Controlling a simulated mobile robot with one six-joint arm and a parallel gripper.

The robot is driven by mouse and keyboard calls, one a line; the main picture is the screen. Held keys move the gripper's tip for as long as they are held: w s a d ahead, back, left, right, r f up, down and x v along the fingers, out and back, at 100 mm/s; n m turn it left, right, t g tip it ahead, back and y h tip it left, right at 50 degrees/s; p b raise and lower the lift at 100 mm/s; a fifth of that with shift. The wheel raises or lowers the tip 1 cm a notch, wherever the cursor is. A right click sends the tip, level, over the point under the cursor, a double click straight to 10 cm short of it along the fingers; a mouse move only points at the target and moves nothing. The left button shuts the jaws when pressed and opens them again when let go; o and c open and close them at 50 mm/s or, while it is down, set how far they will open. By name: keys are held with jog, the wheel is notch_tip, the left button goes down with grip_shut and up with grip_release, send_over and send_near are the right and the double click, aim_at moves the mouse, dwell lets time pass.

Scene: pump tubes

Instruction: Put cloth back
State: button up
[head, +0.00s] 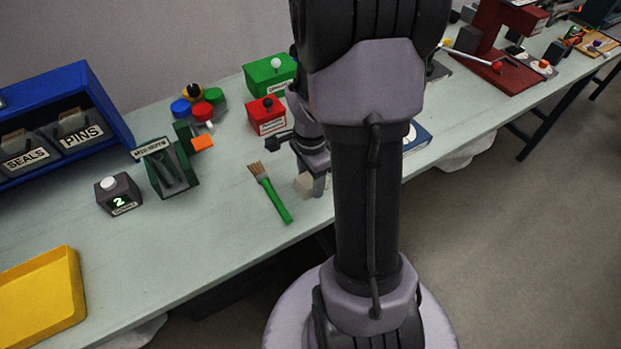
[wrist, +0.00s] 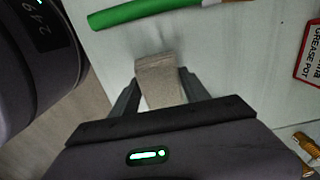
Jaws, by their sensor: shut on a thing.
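My gripper (wrist: 158,88) is shut on a folded beige-grey cloth (wrist: 160,72), which sits between its two fingers. In the head view my gripper (head: 316,187) is just right of the green-handled brush, and the cloth (head: 303,184) shows as a small pale patch beside the fingers. The cloth is low over the bench top; I cannot tell whether it touches the surface. My own arm hides part of the bench behind it.
A green-handled brush (head: 271,195) lies close by. A red labelled grease pot (head: 266,115), a green box (head: 270,74) and a green holder (head: 168,165) stand behind. A yellow tray (head: 40,300) is at the left. Brass fittings (wrist: 306,145) lie near my gripper. The bench's front edge is close.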

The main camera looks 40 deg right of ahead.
jog(key=o, duration=1.4)
jog(key=shift+f, duration=0.1)
